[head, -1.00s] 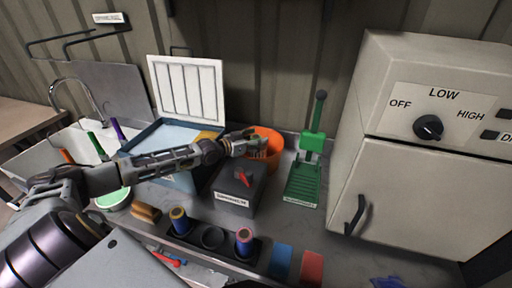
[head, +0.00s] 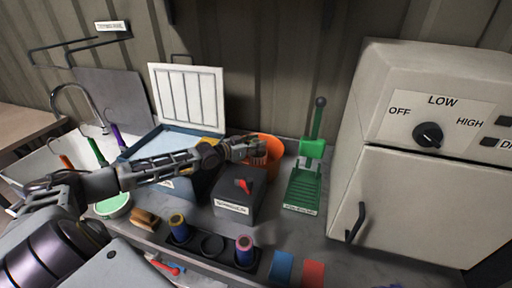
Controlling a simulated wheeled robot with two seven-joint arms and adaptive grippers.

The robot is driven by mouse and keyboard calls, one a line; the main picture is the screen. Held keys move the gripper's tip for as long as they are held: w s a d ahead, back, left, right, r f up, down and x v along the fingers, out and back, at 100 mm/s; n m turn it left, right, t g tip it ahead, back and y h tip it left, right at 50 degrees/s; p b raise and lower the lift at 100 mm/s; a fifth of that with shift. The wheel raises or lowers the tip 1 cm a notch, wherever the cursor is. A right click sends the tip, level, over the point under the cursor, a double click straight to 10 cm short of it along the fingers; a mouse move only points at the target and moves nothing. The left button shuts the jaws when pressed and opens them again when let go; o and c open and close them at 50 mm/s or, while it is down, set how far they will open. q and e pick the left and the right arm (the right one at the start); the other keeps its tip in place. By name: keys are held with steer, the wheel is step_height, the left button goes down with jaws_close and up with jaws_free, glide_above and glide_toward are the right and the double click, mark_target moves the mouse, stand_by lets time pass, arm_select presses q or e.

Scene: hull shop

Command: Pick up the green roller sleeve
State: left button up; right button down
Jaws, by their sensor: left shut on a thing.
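I cannot make out a green roller sleeve clearly in the head view. My left gripper (head: 256,151) is in front of the orange bucket (head: 273,146), at its left side. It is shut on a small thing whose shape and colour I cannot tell. Two upright sleeve-like rolls stand in a dark holder at the front: one blue with a yellowish top (head: 178,227), one blue with a pink top (head: 244,249). The holder's middle cup (head: 212,244) looks empty. My right gripper is out of view.
A dark box with a red switch (head: 236,195) stands below my left gripper. A green lever press (head: 306,182) stands right of it, then a large beige cabinet (head: 412,205). A blue tray (head: 139,149) and the sink with coloured handles (head: 95,150) are left.

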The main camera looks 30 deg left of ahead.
arm_select(q)
step_height(320, 180, up, 9)
steer(key=shift+f, duration=0.1)
stand_by(0.4)
stand_by(0.4)
